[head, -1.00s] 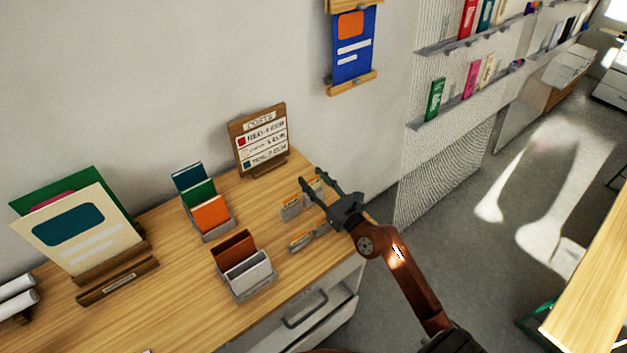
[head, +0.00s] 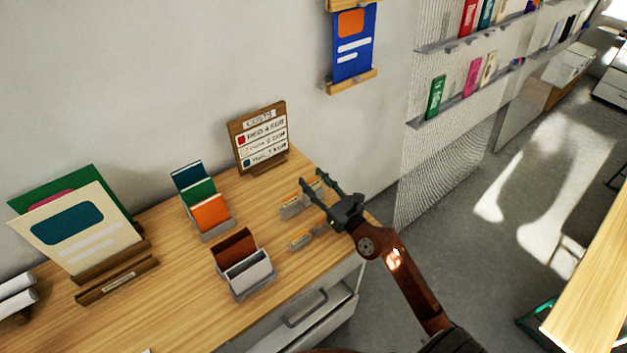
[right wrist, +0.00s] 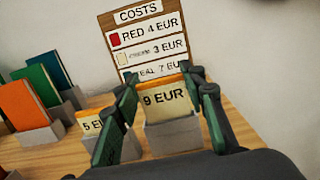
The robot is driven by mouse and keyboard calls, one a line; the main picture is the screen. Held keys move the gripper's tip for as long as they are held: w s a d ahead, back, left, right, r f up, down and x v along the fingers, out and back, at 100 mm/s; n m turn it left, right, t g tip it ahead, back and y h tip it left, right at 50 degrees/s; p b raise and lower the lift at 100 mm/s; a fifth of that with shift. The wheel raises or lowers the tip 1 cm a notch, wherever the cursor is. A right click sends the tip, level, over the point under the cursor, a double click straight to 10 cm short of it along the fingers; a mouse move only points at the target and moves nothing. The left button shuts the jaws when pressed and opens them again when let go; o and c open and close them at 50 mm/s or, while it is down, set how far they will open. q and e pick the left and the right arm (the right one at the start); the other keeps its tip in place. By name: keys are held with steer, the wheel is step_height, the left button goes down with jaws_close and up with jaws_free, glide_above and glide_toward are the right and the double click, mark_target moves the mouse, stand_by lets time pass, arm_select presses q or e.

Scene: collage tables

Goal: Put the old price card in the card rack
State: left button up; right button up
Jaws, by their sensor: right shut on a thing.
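My right gripper (head: 313,178) is over the right end of the wooden table. In the right wrist view its dark green fingers (right wrist: 165,82) stand on both sides of a cream price card reading "9 EUR" (right wrist: 168,104), shut on it. The card has an orange top edge, and its lower part is in or behind a grey holder (right wrist: 172,138). A "5 EUR" card (right wrist: 92,125) stands to its left in another small holder. A third small holder with a card (head: 300,239) is nearer in the head view. I cannot tell which piece is the card rack. My left gripper is not in view.
A wooden "COSTS" board (head: 259,138) stands by the wall, listing red 4 EUR, cream 3 EUR and teal 7 EUR. Grey stands hold teal, green and orange pieces (head: 210,213) and brown and white ones (head: 246,272). Large sheets (head: 82,230) stand at left.

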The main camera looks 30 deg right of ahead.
steer(key=shift+f, duration=0.2)
stand_by(0.3)
steer(key=shift+f+b, duration=0.45)
steer(key=shift+f, duration=0.1)
steer(key=o, duration=0.8)
steer(key=o, duration=0.4)
steer(key=shift+r, duration=0.15)
